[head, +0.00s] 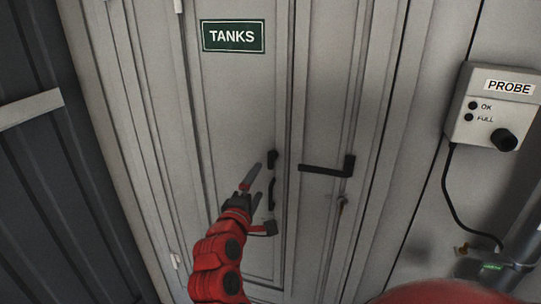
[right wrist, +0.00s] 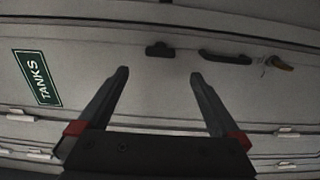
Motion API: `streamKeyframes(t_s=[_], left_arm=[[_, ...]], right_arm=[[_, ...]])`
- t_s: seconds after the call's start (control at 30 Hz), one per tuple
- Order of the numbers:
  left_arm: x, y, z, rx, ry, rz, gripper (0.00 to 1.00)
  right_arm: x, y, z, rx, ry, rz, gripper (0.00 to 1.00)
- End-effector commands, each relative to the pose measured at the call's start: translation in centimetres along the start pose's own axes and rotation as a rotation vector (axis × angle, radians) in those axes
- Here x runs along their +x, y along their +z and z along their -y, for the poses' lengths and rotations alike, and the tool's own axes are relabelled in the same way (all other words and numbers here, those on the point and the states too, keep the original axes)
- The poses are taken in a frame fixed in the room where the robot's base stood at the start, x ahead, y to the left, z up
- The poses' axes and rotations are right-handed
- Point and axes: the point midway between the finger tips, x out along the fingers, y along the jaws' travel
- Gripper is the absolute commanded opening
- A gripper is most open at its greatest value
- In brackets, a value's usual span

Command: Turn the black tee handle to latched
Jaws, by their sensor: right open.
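The small black handle that looks like the tee handle (head: 272,159) is on the pale door panel below the TANKS sign. In the right wrist view the tee handle (right wrist: 160,49) lies just beyond the gap between the fingertips, its bar running across the picture. My right gripper (head: 259,178) is open and empty, its fingers beside and slightly below the handle in the head view. The wrist view shows the right gripper (right wrist: 160,74) with fingers well apart and no contact visible. Whether the handle is latched cannot be told. My left gripper is not in view.
A curved black pull (head: 271,195) sits below the tee handle, and a dark fitting (head: 270,228) lower still. A black lever (head: 325,168) projects from the door at right, with a small key-like piece (head: 342,203) under it. The PROBE box (head: 490,105) with its cable is far right.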

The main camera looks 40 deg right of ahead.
Motion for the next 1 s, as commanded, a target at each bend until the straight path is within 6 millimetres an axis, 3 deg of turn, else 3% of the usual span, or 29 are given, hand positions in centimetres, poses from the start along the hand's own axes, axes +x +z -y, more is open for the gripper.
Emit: streamKeyframes(t_s=[0.03, 0.3, 0.5, 0.7, 1.0], left_arm=[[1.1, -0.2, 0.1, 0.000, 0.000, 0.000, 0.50], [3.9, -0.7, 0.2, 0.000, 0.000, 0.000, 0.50], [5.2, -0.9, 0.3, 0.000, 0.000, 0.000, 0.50], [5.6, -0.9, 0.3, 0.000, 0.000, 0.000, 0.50], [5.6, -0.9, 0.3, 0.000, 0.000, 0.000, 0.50]], right_arm=[[1.4, 0.2, -0.4, 0.001, -0.008, 0.007, 1.00], [7.8, 0.1, -0.5, 0.001, -0.005, 0.003, 1.00], [11.3, 0.1, -0.3, 0.000, -0.002, 0.003, 1.00], [12.7, -0.1, -0.2, 0.002, 0.001, -0.002, 1.00], [12.8, -0.1, 0.0, 0.002, 0.001, -0.003, 1.00]])
